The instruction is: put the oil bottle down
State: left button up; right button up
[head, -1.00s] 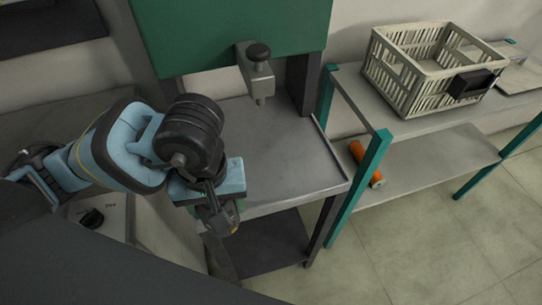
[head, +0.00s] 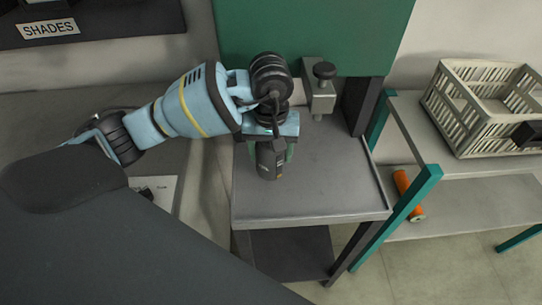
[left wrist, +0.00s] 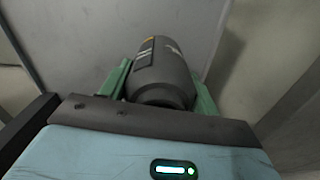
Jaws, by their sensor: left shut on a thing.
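The oil bottle (head: 269,162) is a dark grey bottle with a small orange and pale marking. My left gripper (head: 272,150) is shut on it, with a green finger on either side. In the head view the bottle shows in front of the left part of the grey metal tabletop (head: 320,185). I cannot tell whether its base touches the surface. In the left wrist view the bottle (left wrist: 162,75) sits between the green fingers (left wrist: 160,90), with a grey surface beyond it. My right gripper is in neither view.
A green machine panel with a metal block and black knob (head: 322,88) stands behind the tabletop. To the right, a teal-legged shelf holds a cream crate (head: 480,105), with an orange cylinder (head: 408,194) below. The tabletop's front and right are clear.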

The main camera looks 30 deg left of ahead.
pick_arm(q)
jog(key=shift+w+a, duration=0.15)
jog(key=shift+w, duration=0.15)
jog(key=shift+w+f, duration=0.1)
jog(key=shift+f, duration=1.65)
jog(key=shift+f, duration=0.15)
jog(key=o, duration=1.1)
jog(key=shift+o, duration=0.2)
notch_tip(320, 180, up, 12)
jog(key=shift+r, duration=0.15)
